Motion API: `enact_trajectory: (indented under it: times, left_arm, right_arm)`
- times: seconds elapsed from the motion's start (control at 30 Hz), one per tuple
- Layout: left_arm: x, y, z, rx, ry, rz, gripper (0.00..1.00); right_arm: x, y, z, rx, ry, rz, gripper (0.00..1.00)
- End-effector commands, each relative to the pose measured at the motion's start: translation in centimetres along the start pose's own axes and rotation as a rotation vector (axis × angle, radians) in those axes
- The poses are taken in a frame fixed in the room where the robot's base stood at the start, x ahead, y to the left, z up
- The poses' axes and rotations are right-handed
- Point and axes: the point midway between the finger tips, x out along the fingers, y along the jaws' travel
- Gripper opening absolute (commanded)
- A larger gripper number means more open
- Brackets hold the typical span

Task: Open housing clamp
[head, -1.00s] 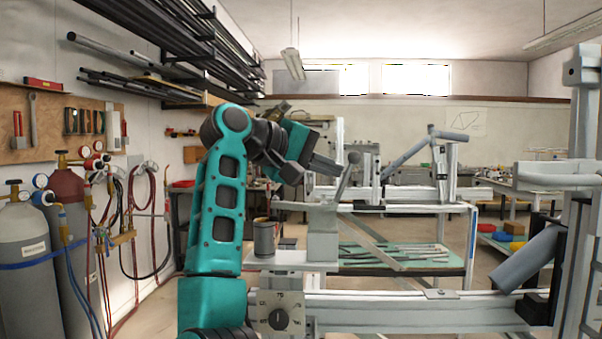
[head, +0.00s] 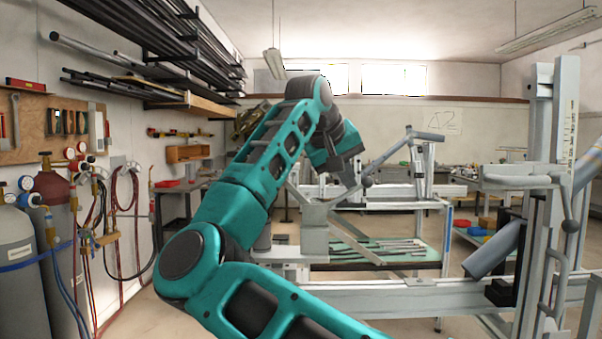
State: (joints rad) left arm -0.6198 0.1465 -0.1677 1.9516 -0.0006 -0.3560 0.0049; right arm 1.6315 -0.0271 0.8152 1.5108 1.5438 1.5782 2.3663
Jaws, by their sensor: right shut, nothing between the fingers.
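A grey clamp block (head: 314,214) stands on the near frame rail, left of the middle. Its thin lever (head: 347,195) leans to the right and ends in a dark ball knob (head: 368,182). My right gripper (head: 357,181), at the end of the teal arm, points down beside the knob. It is shut with nothing in it. Whether its fingertips touch the lever or the knob I cannot tell. My arm covers the lower left of the clamp area. My left gripper is out of view.
A grey upright post (head: 541,150) with a tilted grey cylinder (head: 494,249) stands at the right. The jig's long rail (head: 420,297) crosses in front. Behind is a second bench (head: 400,203) with similar clamps. Gas bottles (head: 25,245) stand at the left.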

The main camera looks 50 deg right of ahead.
Motion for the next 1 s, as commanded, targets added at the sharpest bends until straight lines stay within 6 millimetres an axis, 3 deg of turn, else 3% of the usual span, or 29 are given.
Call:
enact_trajectory:
  times: [0.23, 1.0]
  left_arm:
    - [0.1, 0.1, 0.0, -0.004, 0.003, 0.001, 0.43]
    - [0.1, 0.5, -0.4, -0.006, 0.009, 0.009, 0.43]
  right_arm:
    - [1.1, 0.5, 0.7, 0.09, 0.003, -0.137, 0.0]
    - [2.0, 0.8, 1.3, 0.084, -0.003, -0.125, 0.0]
